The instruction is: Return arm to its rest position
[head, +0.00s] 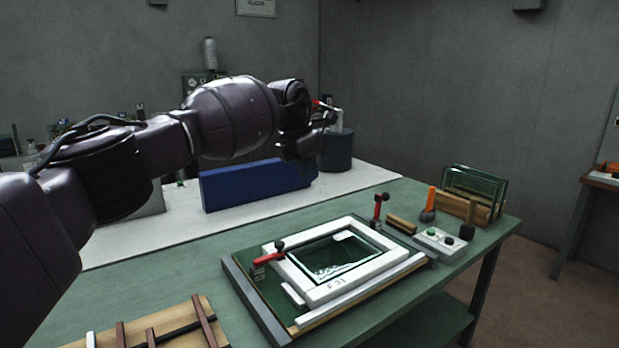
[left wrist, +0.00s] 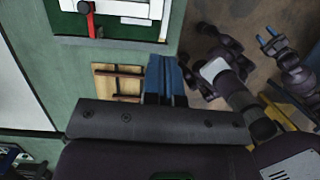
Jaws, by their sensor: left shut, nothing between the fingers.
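My left arm (head: 232,118) reaches in from the left across the head view, raised over the bench. Its wrist end hangs in front of the back wall; its fingers cannot be made out there. In the left wrist view my left gripper (left wrist: 166,78) has its blue fingers together with nothing between them. It is above the bench edge, clear of the frame and the wooden board. My right gripper (left wrist: 268,40) shows in the left wrist view at the upper right, with its two blue fingers apart and empty.
A white frame (head: 353,288) with glass lies in a green fixture with red clamps (head: 268,259). A wooden board with strips (head: 181,327) is at the front left. A blue bin (head: 255,187) stands behind. A button box (head: 440,241) and glass rack (head: 473,188) are at right.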

